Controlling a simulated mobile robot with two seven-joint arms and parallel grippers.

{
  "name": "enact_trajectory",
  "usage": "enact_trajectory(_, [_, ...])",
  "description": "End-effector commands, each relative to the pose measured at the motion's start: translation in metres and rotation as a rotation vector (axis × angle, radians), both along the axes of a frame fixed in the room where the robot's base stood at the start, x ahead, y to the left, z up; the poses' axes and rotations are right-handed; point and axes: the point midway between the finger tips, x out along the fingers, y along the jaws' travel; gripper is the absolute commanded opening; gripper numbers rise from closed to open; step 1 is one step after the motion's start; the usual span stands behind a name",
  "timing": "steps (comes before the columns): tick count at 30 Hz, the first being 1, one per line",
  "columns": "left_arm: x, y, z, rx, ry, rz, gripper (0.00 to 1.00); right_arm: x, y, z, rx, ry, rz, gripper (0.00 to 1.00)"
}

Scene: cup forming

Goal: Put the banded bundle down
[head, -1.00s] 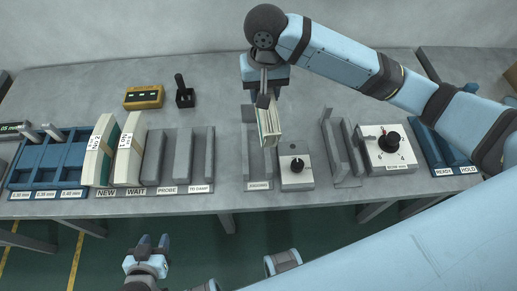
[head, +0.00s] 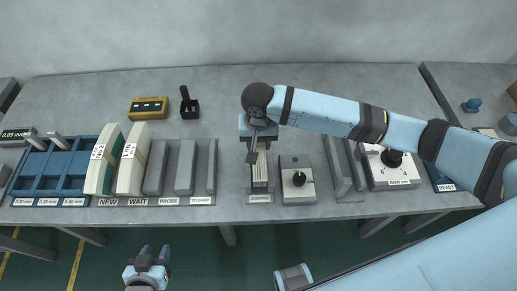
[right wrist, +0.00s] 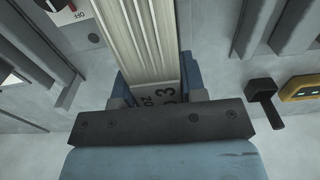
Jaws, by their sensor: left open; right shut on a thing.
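A cream bundle of sheets (head: 261,172) stands in the narrow grey jogging holder (head: 259,198) at the front middle of the bench. My right gripper (head: 256,143) is above it, shut on its upper end. In the right wrist view the long cream bundle (right wrist: 140,40) runs away from between the blue fingers of the gripper (right wrist: 160,88). A dark grey band with partly readable marks lies across its near end. Whether the bundle rests on the holder's floor is hidden. My left gripper (head: 155,252) is open and empty, low in front of the bench.
Two more bundles stand at the NEW (head: 102,165) and WAIT (head: 133,163) slots. Empty grey slots (head: 185,165) lie right of them. A knobbed box (head: 297,185) sits close right of the holder. A yellow display box (head: 149,107) and black joystick (head: 188,105) stand behind.

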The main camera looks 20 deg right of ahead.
Motion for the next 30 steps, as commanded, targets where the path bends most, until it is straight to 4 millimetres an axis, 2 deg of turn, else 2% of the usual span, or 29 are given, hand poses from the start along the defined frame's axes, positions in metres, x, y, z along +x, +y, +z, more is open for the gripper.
enact_trajectory(10, [0.001,-0.001,0.002,-0.001,-0.005,0.0,0.43,0.0,0.0,-0.039,-0.001,0.0,0.001,0.0])
enact_trajectory(21, [0.0,-0.001,0.003,-0.002,-0.002,0.0,0.43,0.0,0.001,-0.043,0.001,0.0,0.001,0.0])
enact_trajectory(22, [0.0,-0.001,0.003,-0.002,-0.002,0.0,0.43,-0.001,0.0,-0.045,0.0,0.0,0.001,0.4])
enact_trajectory(24, [0.0,-0.001,0.002,-0.002,-0.002,0.0,0.43,0.0,0.0,-0.045,0.0,0.0,0.001,0.57])
enact_trajectory(25, [0.0,-0.001,0.002,-0.002,-0.001,0.0,0.43,0.0,0.0,-0.045,0.0,0.0,0.001,0.63])
enact_trajectory(30, [0.0,-0.001,0.001,-0.001,0.0,0.0,0.43,0.0,0.0,-0.045,0.0,0.0,0.001,0.64])
